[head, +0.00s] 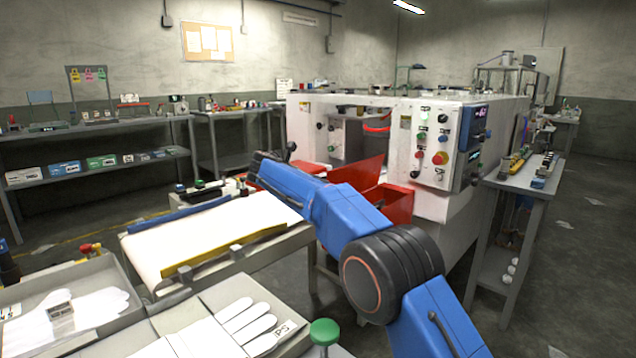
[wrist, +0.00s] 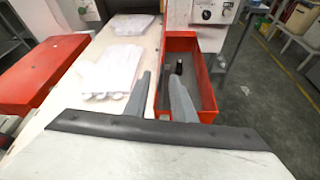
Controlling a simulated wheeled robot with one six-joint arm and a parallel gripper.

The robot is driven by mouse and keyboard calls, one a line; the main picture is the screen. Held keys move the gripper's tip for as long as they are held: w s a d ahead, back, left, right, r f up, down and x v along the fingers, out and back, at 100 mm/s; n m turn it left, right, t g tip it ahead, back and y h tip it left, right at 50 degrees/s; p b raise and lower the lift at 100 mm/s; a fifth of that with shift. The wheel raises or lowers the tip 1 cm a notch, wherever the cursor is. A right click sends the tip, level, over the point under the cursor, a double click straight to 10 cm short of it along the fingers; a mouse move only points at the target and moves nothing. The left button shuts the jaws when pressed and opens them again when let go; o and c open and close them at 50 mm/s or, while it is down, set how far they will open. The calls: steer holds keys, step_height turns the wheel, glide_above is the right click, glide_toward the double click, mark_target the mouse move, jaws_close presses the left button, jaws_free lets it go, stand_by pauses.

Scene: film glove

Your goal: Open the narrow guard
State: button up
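A white machine (head: 436,112) has red parts at its front opening. A red panel (head: 357,176) leans there, and a red part (head: 390,203) is beside it, partly behind my blue arm. In the wrist view a narrow red open-topped piece (wrist: 208,85) with dark items inside lies at right, and a wider red panel (wrist: 38,72) lies at left. I cannot tell for certain which is the narrow guard. My gripper (wrist: 160,75) has its fingers apart. The narrow red piece's left edge shows between them; contact cannot be told. In the head view my arm hides the gripper.
A conveyor with white belt (head: 215,232) leads to the machine; white gloves (wrist: 110,75) lie on it. A control panel (head: 437,145) is on the machine's front. A bench (head: 520,180) stands at right. Glove trays (head: 85,275) are in front. Floor at right is free.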

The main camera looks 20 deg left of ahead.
steer(key=v, duration=1.7)
steer(key=shift+s+a+r, duration=0.1)
steer(key=shift+s, duration=0.05)
